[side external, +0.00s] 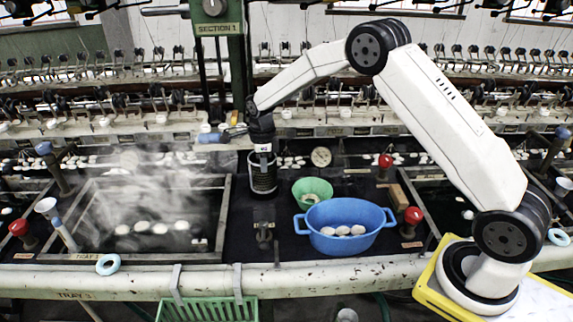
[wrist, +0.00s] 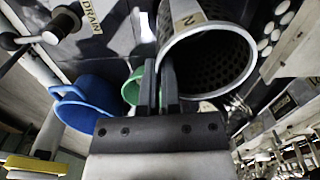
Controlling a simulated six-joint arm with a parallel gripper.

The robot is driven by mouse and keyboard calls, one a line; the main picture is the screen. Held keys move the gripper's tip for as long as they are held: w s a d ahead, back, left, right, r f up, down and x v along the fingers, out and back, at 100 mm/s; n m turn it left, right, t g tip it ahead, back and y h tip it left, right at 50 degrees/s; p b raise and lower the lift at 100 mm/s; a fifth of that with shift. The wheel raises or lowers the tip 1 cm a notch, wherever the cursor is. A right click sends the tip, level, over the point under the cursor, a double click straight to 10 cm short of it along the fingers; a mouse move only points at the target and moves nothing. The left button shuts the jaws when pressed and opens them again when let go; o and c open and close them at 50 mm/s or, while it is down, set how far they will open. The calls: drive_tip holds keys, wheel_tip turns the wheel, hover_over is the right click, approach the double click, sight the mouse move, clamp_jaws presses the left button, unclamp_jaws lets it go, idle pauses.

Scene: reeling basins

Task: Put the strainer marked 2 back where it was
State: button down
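The strainer marked 2 (wrist: 225,65) is a dark perforated cylinder with a pale metal rim and a tag reading 2 (wrist: 190,18). In the side view the strainer (side external: 263,178) is upright under my gripper (side external: 262,148), above the dark deck left of the bowls. In the wrist view my gripper's two fingers (wrist: 159,85) are close together at the strainer's near wall, one on each side of it, and appear shut on it. The strainer's underside and any contact with the deck are hard to make out.
A green bowl (side external: 312,184) and a blue tub (side external: 345,215) with pale cocoons stand right of the strainer. A steaming basin (side external: 228,215) lies left. A dark bracket (side external: 264,222) stands in front. Red knobs (side external: 413,215) rise to the right.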

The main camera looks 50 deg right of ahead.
sight(265, 190)
drive_tip(key=shift+f, duration=4.95)
drive_tip(key=shift+f, duration=0.15)
drive_tip(key=c, duration=0.8)
unclamp_jaws()
wheel_tip(265, 190, up, 12)
drive_tip(key=shift+r, duration=0.15)
